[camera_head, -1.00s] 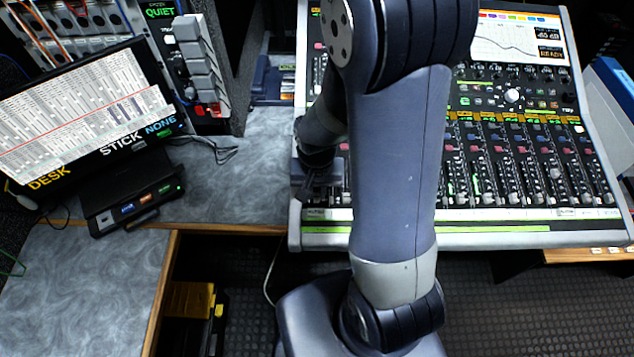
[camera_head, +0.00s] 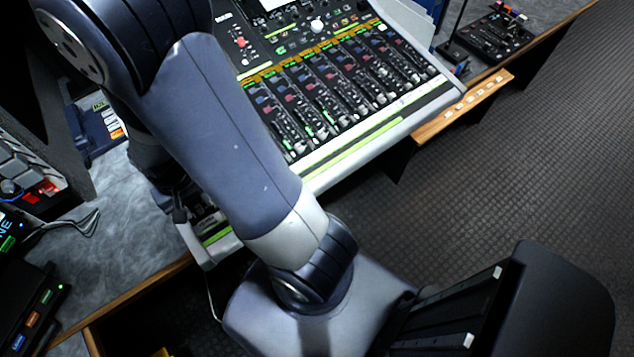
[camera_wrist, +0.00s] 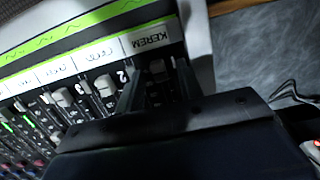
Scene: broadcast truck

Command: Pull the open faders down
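The mixing console (camera_head: 355,140) lies right of my arm in the head view, with rows of faders (camera_head: 375,65) and some green lights. In the wrist view, the fader strip runs beneath a label row, the end label (camera_wrist: 150,37) reading KEREM. Pale fader caps (camera_wrist: 62,97) stand at differing heights, another cap (camera_wrist: 105,84) nearer the gripper. My gripper (camera_wrist: 162,88) has its two dark fingers apart, over the end channel, with a fader cap (camera_wrist: 157,67) between them. Contact cannot be told. The gripper's body hides the far part of the channels.
A grey worktop (camera_head: 115,225) lies left of the console, with cables (camera_head: 75,222) and a dark box with lit buttons (camera_head: 35,310). A wooden ledge (camera_head: 465,108) and a small control panel (camera_head: 487,38) are at the right. Open floor (camera_head: 540,150) lies there too.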

